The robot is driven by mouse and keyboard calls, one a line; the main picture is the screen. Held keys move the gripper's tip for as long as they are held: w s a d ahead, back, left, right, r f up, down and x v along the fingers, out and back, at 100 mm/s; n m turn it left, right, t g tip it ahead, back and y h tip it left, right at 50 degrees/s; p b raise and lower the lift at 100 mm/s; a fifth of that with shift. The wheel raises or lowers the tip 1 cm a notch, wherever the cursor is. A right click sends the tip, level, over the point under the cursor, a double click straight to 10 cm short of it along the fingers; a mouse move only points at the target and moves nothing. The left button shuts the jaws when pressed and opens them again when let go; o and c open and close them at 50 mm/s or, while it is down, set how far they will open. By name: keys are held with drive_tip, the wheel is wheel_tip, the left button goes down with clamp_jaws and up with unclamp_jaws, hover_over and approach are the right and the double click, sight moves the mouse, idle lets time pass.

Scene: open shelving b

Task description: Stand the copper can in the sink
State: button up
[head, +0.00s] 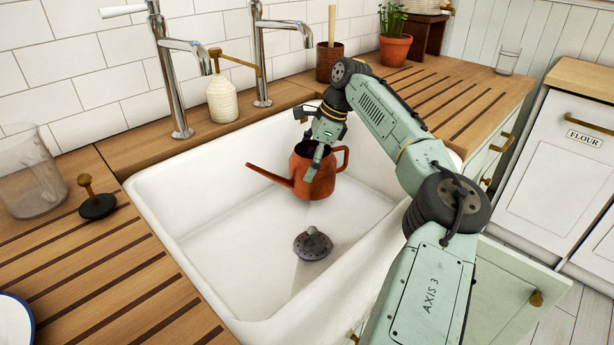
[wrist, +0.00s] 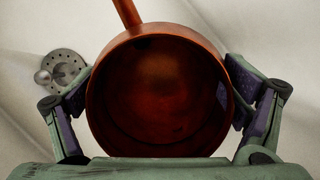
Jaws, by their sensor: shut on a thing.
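The copper can (head: 325,182), an orange-brown watering can with a long spout and a looped handle, is inside the white sink (head: 165,205), near its back right. It looks upright, its spout pointing left. My gripper (head: 316,155) reaches down from above and is shut on the can. In the wrist view the can's round open top (wrist: 160,95) fills the middle, with one finger against each side, and its inside looks empty. I cannot tell whether the can's base touches the sink floor.
A grey rose-like piece (head: 313,244) with holes lies on the sink floor in front of the can. Two chrome taps (head: 170,75) and a cream dispenser (head: 222,98) stand behind the sink.

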drive_tip(key=shift+f, duration=1.9)
drive_tip(key=shift+f, duration=0.1)
drive_tip(key=o, duration=1.3)
drive_tip(key=v, duration=1.2)
drive_tip(key=shift+a, duration=0.1)
